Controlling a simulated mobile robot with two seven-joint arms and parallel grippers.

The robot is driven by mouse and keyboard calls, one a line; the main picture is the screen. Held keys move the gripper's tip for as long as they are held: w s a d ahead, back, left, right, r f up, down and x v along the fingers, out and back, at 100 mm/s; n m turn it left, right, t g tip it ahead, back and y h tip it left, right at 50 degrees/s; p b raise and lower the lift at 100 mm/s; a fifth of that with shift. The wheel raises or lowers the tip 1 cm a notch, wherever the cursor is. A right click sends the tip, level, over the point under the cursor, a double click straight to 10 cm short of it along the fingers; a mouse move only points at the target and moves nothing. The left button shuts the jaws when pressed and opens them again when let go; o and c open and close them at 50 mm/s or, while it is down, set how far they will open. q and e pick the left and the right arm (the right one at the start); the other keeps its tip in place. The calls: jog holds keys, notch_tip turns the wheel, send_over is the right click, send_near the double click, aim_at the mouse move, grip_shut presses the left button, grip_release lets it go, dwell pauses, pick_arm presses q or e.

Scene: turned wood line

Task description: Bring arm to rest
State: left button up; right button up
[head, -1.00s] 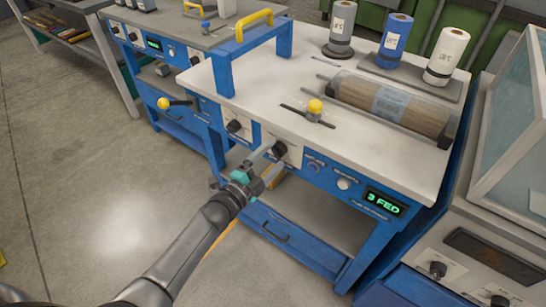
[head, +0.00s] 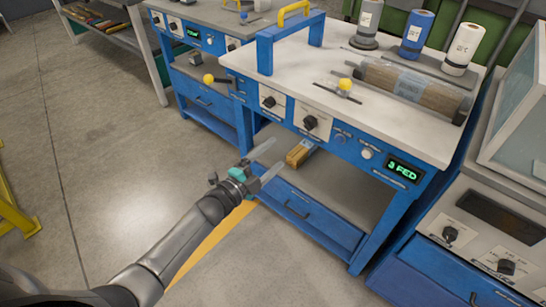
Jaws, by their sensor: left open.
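My left arm (head: 180,232) comes in from the lower left and reaches toward the front of the blue workbench (head: 345,205). Its gripper (head: 274,162) is open, with its two pale fingers spread apart and nothing visible between them. The gripper is in front of the bench, below the panel with the black knobs (head: 311,122). A wooden piece (head: 300,153) shows beyond the fingers, under the front panel. I cannot tell what holds it up. My right gripper does not show.
A lit display (head: 403,169) reads "3 FED". A grey cabinet (head: 480,215) stands at right. The floor (head: 110,150) at left is clear.

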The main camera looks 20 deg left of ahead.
pick_arm(q)
jog(key=s+a+f+n+g+y, duration=0.2)
jog(key=s+f+n+g+y, duration=0.3)
jog(key=f, duration=0.6)
jog(key=s+a+f+n+g, duration=0.1)
jog(key=s+a+f+n, duration=0.25)
jog(key=s+f, duration=0.55)
jog(key=s+f+n+g, duration=0.2)
jog(key=s+f, duration=0.3)
jog(key=s, duration=0.4)
jog(key=s+f+n+g+y, duration=0.1)
jog(key=s+f+n+g, duration=0.1)
jog(key=s+f, duration=0.4)
jog(key=s+f+n+g+y, duration=0.1)
jog(key=s+f+n+g, duration=0.2)
jog(key=s, duration=0.9)
notch_tip(320, 180, down, 3)
jog(key=shift+d+f+g, duration=0.1)
jog(key=shift+d+g, duration=0.05)
jog(key=shift+g, duration=0.65)
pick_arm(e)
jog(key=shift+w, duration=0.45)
